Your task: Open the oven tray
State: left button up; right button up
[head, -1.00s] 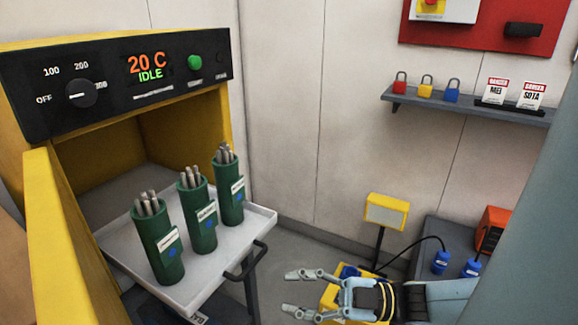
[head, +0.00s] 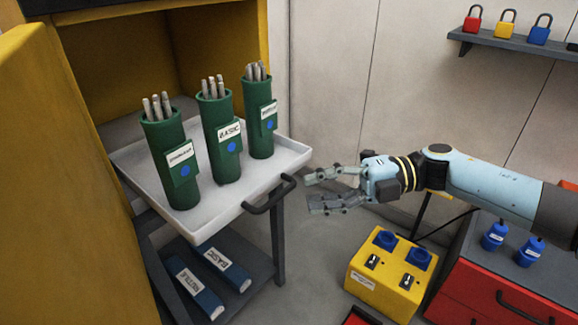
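The oven tray (head: 226,207) is a pale grey shelf standing out from the yellow oven (head: 165,50), with a dark handle (head: 269,197) on its front edge. Several green canisters with grey rods stand upright on it, among them a middle one (head: 222,150). My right gripper (head: 308,192) is open and empty, its fingers pointing left. It is just right of the handle, with a small gap visible between them. My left gripper is not in view.
The yellow oven door (head: 55,170) stands open at the left. Blue boxes (head: 220,268) lie on a lower shelf under the tray. A yellow socket box (head: 385,275) and a red cabinet (head: 490,295) are at the lower right.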

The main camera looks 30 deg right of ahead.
aim_at(279, 198)
jog(key=x, duration=0.7)
jog(key=shift+f, duration=0.2)
grip_shut()
